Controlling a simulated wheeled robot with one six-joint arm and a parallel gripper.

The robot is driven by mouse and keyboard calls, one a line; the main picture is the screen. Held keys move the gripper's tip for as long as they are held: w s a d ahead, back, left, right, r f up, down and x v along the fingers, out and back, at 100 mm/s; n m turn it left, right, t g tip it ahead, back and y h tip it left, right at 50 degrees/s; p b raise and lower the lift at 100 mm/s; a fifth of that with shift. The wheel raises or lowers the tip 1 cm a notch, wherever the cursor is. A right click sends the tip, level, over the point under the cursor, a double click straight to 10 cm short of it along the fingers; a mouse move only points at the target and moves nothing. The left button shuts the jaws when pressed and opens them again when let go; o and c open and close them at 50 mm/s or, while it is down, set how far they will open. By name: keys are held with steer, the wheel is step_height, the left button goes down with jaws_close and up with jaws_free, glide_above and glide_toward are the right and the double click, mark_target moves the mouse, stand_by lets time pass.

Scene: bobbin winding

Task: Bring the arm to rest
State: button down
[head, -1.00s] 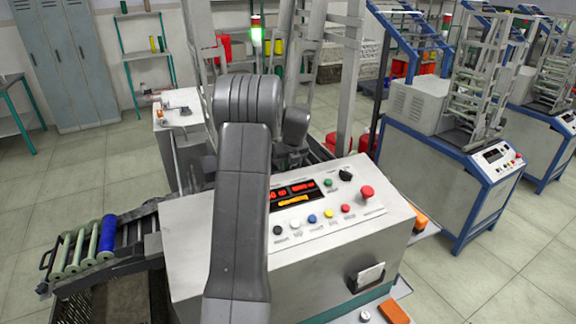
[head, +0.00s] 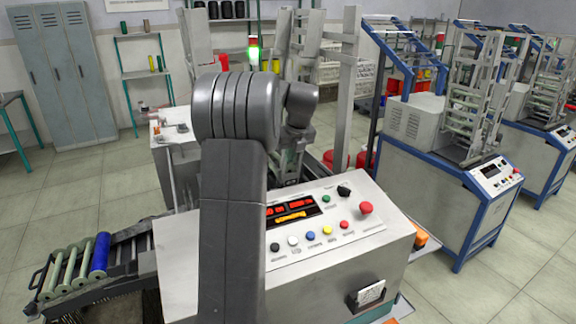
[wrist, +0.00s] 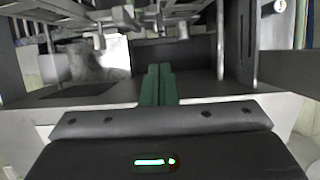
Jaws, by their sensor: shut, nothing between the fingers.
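My arm rises in front of the winding machine (head: 330,265) in the head view and hides part of its panel and frame. My gripper (wrist: 158,68) shows in the wrist view with its two green fingers together and nothing between them. It points toward the machine's grey metal frame and rods, apart from them as far as I can tell. In the head view my gripper is hidden behind the arm.
A rack at the left holds pale green bobbins and one blue bobbin (head: 99,255). The control panel (head: 320,225) has coloured buttons and a red knob. A second blue-framed machine (head: 440,150) stands right. Lockers (head: 62,75) stand at the back left. Open floor lies between.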

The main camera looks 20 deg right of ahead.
steer(key=shift+s+r, duration=0.1)
steer(key=shift+r, duration=0.1)
steer(key=s+f+x, duration=0.1)
steer(key=s+x, duration=0.1)
steer(key=x, duration=1.1)
steer(key=shift+s, duration=0.2)
steer(key=shift+r, duration=0.15)
